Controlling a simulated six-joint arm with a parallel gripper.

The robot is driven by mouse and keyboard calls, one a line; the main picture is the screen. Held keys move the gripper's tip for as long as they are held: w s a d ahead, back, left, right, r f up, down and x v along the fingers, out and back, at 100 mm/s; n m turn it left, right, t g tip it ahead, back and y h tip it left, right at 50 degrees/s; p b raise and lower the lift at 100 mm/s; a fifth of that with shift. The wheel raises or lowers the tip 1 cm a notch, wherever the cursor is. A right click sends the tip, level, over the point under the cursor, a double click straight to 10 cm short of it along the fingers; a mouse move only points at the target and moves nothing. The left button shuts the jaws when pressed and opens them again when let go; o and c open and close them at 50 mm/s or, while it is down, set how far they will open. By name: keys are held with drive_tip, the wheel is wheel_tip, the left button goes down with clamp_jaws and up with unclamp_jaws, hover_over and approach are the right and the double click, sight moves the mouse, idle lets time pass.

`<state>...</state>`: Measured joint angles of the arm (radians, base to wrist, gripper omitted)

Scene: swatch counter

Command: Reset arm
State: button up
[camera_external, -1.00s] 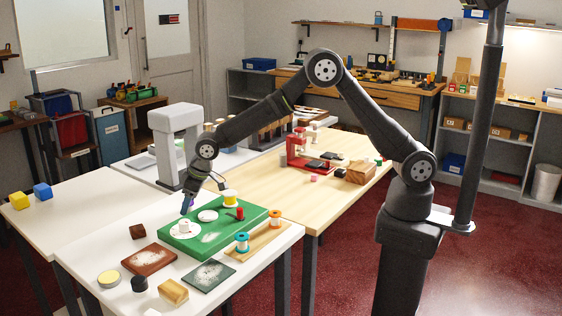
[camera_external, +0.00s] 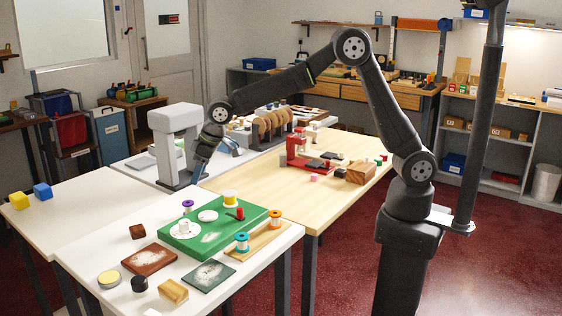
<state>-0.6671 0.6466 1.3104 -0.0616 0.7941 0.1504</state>
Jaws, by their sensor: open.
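My gripper (camera_external: 197,176) hangs pointing down above the back edge of the front white table, beside the white machine. It is open, with nothing visible between its fingers. My arm (camera_external: 285,82) is raised and bent, reaching left over the tables. Below and in front of the gripper is a green board (camera_external: 243,229) holding a purple spool (camera_external: 187,206), a yellow spool (camera_external: 230,198), white discs and a small red piece (camera_external: 240,213). The purple spool stands at the board's back left edge, apart from the gripper.
The white machine (camera_external: 173,122) stands close left of the gripper. A wooden strip (camera_external: 258,241) carries teal and orange spools. A brown swatch (camera_external: 149,259), a dark swatch (camera_external: 210,275) and small blocks lie in front. A red press (camera_external: 297,150) stands on the wooden table.

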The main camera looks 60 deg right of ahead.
sight(189, 203)
drive_tip(key=shift+f, duration=0.15)
drive_tip(key=x, duration=1.2)
drive_tip(key=shift+f, duration=0.25)
wheel_tip(189, 203, up, 3)
drive_tip(key=shift+r, duration=0.8)
